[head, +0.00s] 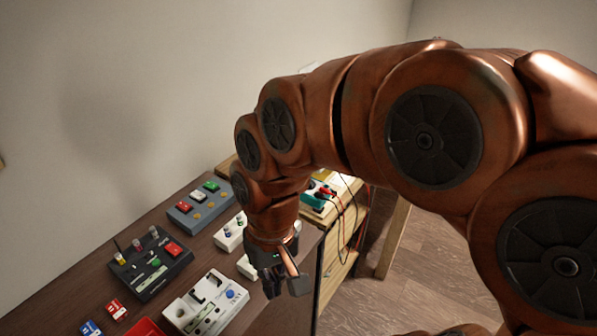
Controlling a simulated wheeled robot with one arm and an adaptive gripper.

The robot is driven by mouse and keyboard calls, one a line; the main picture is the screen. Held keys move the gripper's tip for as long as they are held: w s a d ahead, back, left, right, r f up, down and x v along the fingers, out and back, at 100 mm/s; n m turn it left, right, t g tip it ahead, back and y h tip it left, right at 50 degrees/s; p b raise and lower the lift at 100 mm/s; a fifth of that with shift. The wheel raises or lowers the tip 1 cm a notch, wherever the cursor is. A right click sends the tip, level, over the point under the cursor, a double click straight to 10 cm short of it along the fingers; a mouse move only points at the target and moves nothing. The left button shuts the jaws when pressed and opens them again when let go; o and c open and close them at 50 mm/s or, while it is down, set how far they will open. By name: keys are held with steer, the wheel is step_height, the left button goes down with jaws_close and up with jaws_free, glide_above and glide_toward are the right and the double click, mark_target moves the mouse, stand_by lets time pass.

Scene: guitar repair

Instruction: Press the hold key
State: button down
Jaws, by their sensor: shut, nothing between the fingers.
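My gripper (284,288) points down at the right edge of the dark workbench (72,272), its fingers shut and empty. No key marked hold can be made out in the head view; the labels are too small to read. A white unit with a blue knob and dark switches (208,304) lies on the bench to the left of my gripper. A teal device with red and black leads (314,200) sits on the wooden cabinet behind my wrist, partly hidden by my arm. I cannot tell whether the fingers touch anything.
A grey box with red and green switches (198,205) and a black box with knobs and a red switch (150,262) stand on the bench. Small white units (231,233) are partly hidden by my wrist. Small red (116,309) and blue (91,328) blocks lie at the front left.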

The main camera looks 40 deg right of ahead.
steer(key=w+d+r+m+t+y, duration=0.1)
steer(key=w+d+r+m+t, duration=0.15)
steer(key=w, duration=0.45)
steer(key=w+d+r+m+t+y, duration=0.15)
steer(key=w+m, duration=0.25)
steer(key=w, duration=0.4)
steer(key=w+d+r+m+t+y, duration=0.1)
steer(key=w+d+r+m+y, duration=0.15)
steer(key=w, duration=0.45)
steer(key=w+d+f+m+t, duration=0.1)
steer(key=w+d+m, duration=0.1)
steer(key=d, duration=0.5)
steer(key=w+d+f+m+t+h, duration=0.1)
steer(key=w+d+m, duration=0.1)
steer(key=d+m, duration=0.3)
steer(key=w+d+f+m+t+p, duration=0.1)
steer(key=w+d+m, duration=0.2)
steer(key=d, duration=0.7)
steer(key=shift+f+t, duration=0.3)
steer(key=shift+f, duration=0.05)
steer(key=shift+f, duration=0.15)
steer(key=shift+f+b, duration=1.9)
steer(key=shift+f, duration=2.35)
steer(key=shift+f, duration=0.1)
steer(key=shift+f, duration=0.3)
